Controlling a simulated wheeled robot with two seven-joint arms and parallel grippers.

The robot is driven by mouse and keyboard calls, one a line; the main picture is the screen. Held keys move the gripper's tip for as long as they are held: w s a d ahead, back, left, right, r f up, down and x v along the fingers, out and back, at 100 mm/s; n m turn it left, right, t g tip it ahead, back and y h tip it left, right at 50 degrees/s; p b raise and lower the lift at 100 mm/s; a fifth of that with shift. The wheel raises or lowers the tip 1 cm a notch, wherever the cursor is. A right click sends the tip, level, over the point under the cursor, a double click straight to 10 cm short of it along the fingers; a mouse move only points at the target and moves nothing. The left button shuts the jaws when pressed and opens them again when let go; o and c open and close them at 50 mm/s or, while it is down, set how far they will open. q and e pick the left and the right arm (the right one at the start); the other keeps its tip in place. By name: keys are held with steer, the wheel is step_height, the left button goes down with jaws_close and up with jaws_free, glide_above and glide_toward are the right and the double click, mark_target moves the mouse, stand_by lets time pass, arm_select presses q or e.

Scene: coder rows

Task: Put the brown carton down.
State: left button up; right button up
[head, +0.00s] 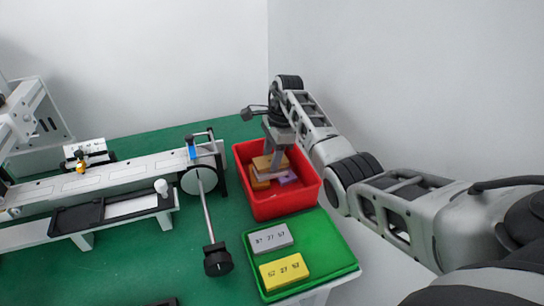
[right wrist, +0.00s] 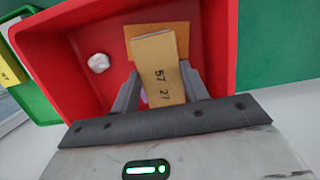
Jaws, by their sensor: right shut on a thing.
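The brown carton (right wrist: 158,65) is a tan block with dark printed digits, held between the two fingers of my right gripper (right wrist: 161,88). In the head view the right gripper (head: 276,148) reaches down into the red bin (head: 285,207), with the brown carton (head: 264,163) at its fingertips. The carton is inside the bin's outline, above or against an orange-brown block (right wrist: 134,35). I cannot tell whether it touches what lies below. My left gripper is not in view.
The red bin also holds a purple piece (head: 288,178) and a white crumpled item (right wrist: 98,63). A green tray (head: 325,252) in front carries a grey block (head: 270,239) and a yellow block (head: 284,271). A conveyor (head: 120,172) runs along the left on the green table.

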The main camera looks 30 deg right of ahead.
steer(key=shift+f+b, duration=0.5)
steer(key=shift+f, duration=0.05)
steer(key=o, duration=0.7)
steer(key=shift+r+p, duration=0.3)
steer(key=v, duration=0.7)
steer(key=shift+w+r, duration=0.1)
steer(key=shift+r, duration=0.45)
steer(key=shift+f, duration=0.1)
